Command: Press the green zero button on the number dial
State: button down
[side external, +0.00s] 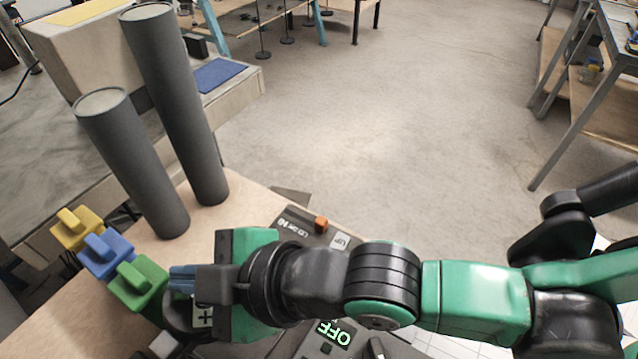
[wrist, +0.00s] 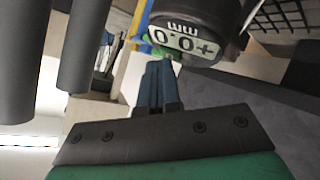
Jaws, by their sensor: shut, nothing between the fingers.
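The number dial (wrist: 195,35) is a dark round body with a pale display, seen upside down in the wrist view, reading zeros, a plus sign and "mm". In the side view the dial (side external: 203,318) is mostly hidden behind my gripper. My gripper (wrist: 158,66) is shut, with its blue fingertips together just below the dial's display edge; I cannot tell whether they touch. My gripper also shows in the side view (side external: 177,281), beside the green block. A small green patch shows beyond the fingertips; I cannot tell whether it is the zero button or the green block.
Yellow (side external: 76,229), blue (side external: 106,254) and green (side external: 139,283) blocks with raised handles stand in a row at left. Two tall dark cylinders (side external: 172,100) rise behind them. A dark panel with an orange switch (side external: 321,224) lies behind my arm.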

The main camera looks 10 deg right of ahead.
jog(key=shift+d+r, duration=0.3)
jog(key=shift+r, duration=0.45)
jog(key=shift+r, duration=0.1)
jog(key=r, duration=0.1)
jog(key=d+r, duration=0.1)
jog(key=r, duration=0.2)
jog(key=shift+d+r, duration=0.25)
jog(key=shift+d, duration=0.1)
dwell(0.3)
